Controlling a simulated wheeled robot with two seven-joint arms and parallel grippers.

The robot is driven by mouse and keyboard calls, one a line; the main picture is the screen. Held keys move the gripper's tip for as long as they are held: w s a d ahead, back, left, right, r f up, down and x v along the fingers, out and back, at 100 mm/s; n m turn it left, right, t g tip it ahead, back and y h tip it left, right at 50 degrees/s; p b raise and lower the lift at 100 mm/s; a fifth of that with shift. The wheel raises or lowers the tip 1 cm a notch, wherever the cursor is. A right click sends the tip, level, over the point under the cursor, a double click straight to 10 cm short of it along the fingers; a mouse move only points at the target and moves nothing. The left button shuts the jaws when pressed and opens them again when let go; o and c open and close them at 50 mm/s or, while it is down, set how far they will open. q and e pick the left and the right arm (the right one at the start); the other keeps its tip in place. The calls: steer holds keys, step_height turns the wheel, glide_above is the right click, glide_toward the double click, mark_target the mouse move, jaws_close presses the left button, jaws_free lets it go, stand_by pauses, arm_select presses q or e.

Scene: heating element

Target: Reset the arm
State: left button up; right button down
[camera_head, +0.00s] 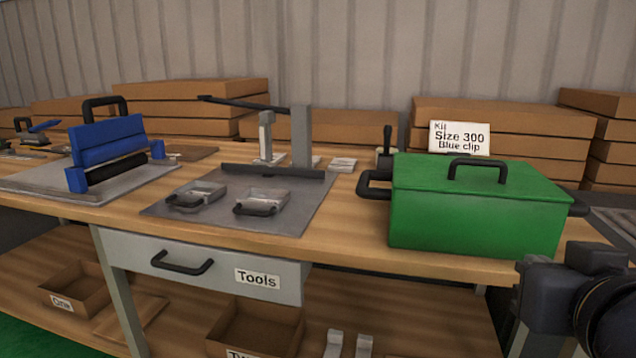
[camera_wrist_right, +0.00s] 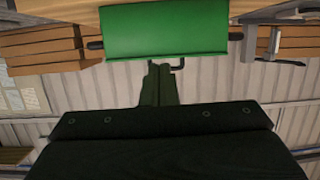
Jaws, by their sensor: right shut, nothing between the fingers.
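My right arm (camera_head: 575,300) shows at the lower right of the head view, beside the front right of the workbench; its fingers are out of that picture. In the right wrist view my right gripper (camera_wrist_right: 159,68) is shut and empty, its dark fingers pressed together and pointing toward a green lidded box. That green box (camera_head: 475,215) has black handles and stands on the bench at the right; it also shows at the top of the right wrist view (camera_wrist_right: 165,32). The gripper appears apart from the box. My left gripper is in neither view.
A grey press station (camera_head: 300,140) with a long lever and small trays (camera_head: 263,200) stands mid-bench. A blue-and-black device (camera_head: 110,150) stands at left. A sign (camera_head: 459,138) reads "Kit Size 300 Blue clip". A drawer (camera_head: 205,266) is labelled Tools. Cardboard boxes (camera_head: 195,95) line the wall.

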step_height(320, 180, down, 17)
steer(key=s+d+g+y, duration=0.1)
steer(key=s+g+y, duration=0.15)
steer(key=g, duration=0.25)
steer(key=s+a+f+g+y, duration=0.2)
steer(key=s+f, duration=0.1)
steer(key=f, duration=0.4)
steer(key=s+a+f+g+y, duration=0.2)
steer(key=s+a+f+y, duration=0.1)
steer(key=f, duration=0.4)
step_height(320, 180, up, 37)
steer(key=p, duration=3.6)
steer(key=shift+d+r+n, duration=0.2)
steer(key=shift+d+n, duration=0.1)
steer(key=shift+d, duration=0.05)
steer(key=shift+w+h, duration=0.1)
steer(key=shift+h, duration=0.15)
